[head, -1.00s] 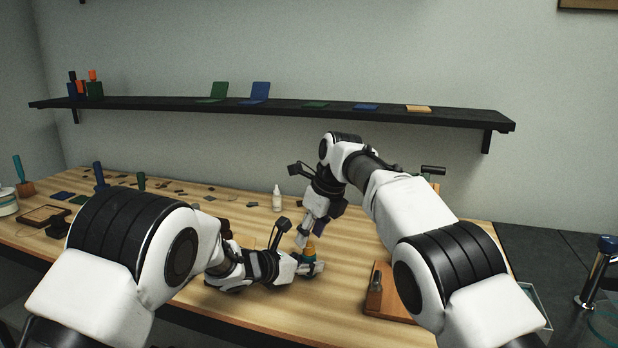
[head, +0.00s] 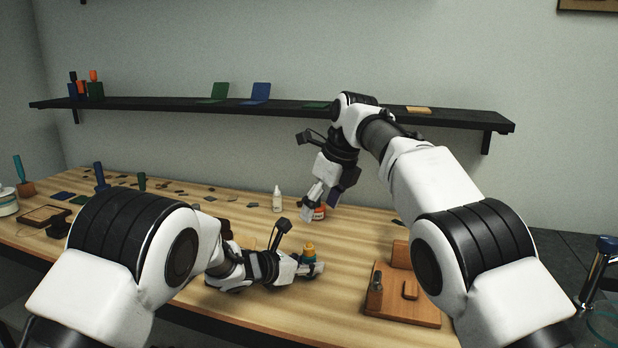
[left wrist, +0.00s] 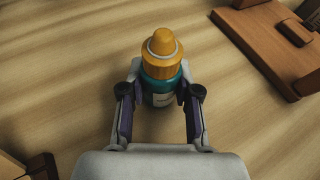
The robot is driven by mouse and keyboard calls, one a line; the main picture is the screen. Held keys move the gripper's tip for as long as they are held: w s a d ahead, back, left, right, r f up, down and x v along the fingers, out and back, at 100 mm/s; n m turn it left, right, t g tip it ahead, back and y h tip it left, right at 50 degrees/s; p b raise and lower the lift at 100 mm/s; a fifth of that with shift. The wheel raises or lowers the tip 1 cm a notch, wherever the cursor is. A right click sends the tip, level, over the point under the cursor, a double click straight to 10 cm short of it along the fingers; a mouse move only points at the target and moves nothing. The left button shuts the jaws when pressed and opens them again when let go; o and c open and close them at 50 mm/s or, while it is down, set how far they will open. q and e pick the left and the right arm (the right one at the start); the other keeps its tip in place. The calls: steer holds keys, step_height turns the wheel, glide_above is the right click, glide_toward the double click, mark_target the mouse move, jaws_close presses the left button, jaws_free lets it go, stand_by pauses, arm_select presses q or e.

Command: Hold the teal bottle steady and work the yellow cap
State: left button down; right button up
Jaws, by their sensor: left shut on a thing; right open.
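The teal bottle (left wrist: 160,90) stands upright on the wooden table in the left wrist view, with a pale label on its front. The yellow cap (left wrist: 162,50) sits on top of it. In the head view the cap (head: 309,247) shows above my left gripper (head: 312,268), which is shut around the bottle's body from the left; little of the bottle shows there. My right gripper (head: 312,204) is open and empty, raised above and behind the bottle, apart from the cap.
A white dropper bottle (head: 277,200) stands behind. An orange-and-white jar (head: 319,212) is partly hidden behind my right gripper. A brown wooden fixture (head: 405,300) lies at the right. Small flat pieces are scattered at the left. A dark shelf (head: 300,109) runs along the wall.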

arm_select(q)
steer(key=shift+f, duration=0.1)
arm_select(e)
steer(key=shift+c, duration=0.3)
steer(key=shift+f, duration=0.35)
steer(key=c, duration=0.5)
glide_above(311, 243)
steer(key=s+d, duration=0.1)
steer(key=d, duration=0.1)
steer(key=f, duration=0.4)
steer(key=shift+s+a+f, duration=0.1)
steer(key=shift+a+f, duration=0.15)
steer(key=shift+f, duration=0.05)
steer(key=shift+c, duration=0.2)
steer(key=shift+x, duration=2.4)
jaws_close()
steer(key=shift+c, duration=0.2)
jaws_free()
steer(key=shift+r, duration=0.1)
